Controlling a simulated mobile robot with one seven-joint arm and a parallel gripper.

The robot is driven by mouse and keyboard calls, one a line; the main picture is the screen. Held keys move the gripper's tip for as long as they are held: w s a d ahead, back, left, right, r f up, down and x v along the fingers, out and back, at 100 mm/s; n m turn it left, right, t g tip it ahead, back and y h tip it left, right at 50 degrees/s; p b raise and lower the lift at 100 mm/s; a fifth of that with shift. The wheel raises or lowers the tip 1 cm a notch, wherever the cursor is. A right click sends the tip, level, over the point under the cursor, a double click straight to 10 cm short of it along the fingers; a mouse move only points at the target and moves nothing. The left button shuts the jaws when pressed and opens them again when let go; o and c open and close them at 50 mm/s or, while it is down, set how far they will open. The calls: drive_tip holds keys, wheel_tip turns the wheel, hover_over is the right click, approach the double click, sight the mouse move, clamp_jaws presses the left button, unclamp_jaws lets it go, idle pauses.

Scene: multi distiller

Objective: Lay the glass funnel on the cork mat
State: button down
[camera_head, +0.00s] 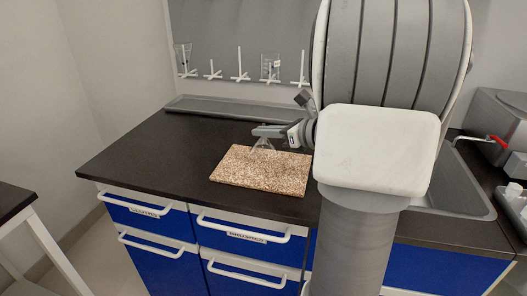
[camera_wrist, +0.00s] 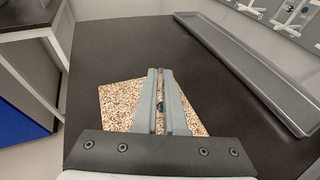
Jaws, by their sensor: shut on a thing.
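The cork mat (camera_head: 245,178) lies flat on the dark bench top near its front edge, and it also shows in the wrist view (camera_wrist: 118,100) under my gripper. The clear glass funnel (camera_head: 263,144) hangs from my gripper (camera_head: 257,131) over the back part of the mat. In the wrist view my gripper (camera_wrist: 160,73) has its two grey fingers close together, shut on the funnel. The funnel is mostly hidden there by the fingers. I cannot tell whether its lower rim touches the mat.
A grey trough (camera_head: 230,112) runs along the back of the bench, below a wall rack with white pegs (camera_head: 240,64) and some glassware (camera_head: 270,66). A sink (camera_head: 455,185) with a red-handled tap (camera_head: 497,141) is at right. The bench left of the mat is clear.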

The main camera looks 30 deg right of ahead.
sight(269, 146)
drive_tip(key=shift+a+f+b, duration=0.1)
drive_tip(key=shift+f+b, duration=0.85)
drive_tip(key=shift+f, duration=1.05)
drive_tip(key=shift+f, duration=0.1)
drive_tip(key=shift+f, duration=0.2)
drive_tip(key=c, duration=1)
unclamp_jaws()
drive_tip(key=shift+r, duration=0.1)
drive_tip(key=shift+r, duration=0.25)
drive_tip(key=p+v, duration=0.3)
drive_tip(key=v, duration=0.9)
drive_tip(key=shift+a, duration=0.1)
